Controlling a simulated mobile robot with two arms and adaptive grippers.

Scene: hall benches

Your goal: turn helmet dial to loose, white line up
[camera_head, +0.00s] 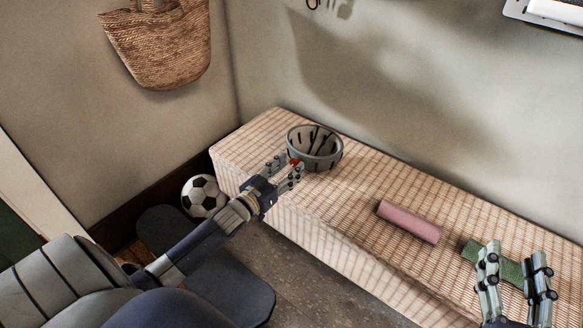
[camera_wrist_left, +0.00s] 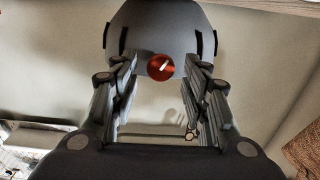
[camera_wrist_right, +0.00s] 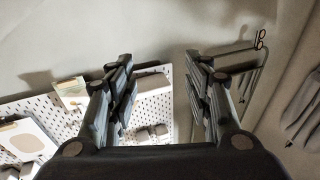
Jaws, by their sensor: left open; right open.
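The grey helmet (camera_head: 330,160) lies open side up on the woven bench (camera_head: 350,205), near its far left end. Its red dial (camera_head: 295,161) faces my left gripper (camera_head: 286,168). In the left wrist view, the grey helmet shell (camera_wrist_left: 160,25) fills the top middle, and the red dial (camera_wrist_left: 155,72) carries a short white line slanting toward the upper right. My left gripper is open, with one finger on each side of the dial and visible gaps between. My right gripper (camera_head: 516,252) is open and empty above the bench's right part.
A pink roll (camera_head: 409,221) and a green roll (camera_head: 508,268) lie on the bench, the green one partly behind my right gripper. A football (camera_head: 203,196) rests on the floor by the bench's left end. A woven bag (camera_head: 160,45) hangs on the wall.

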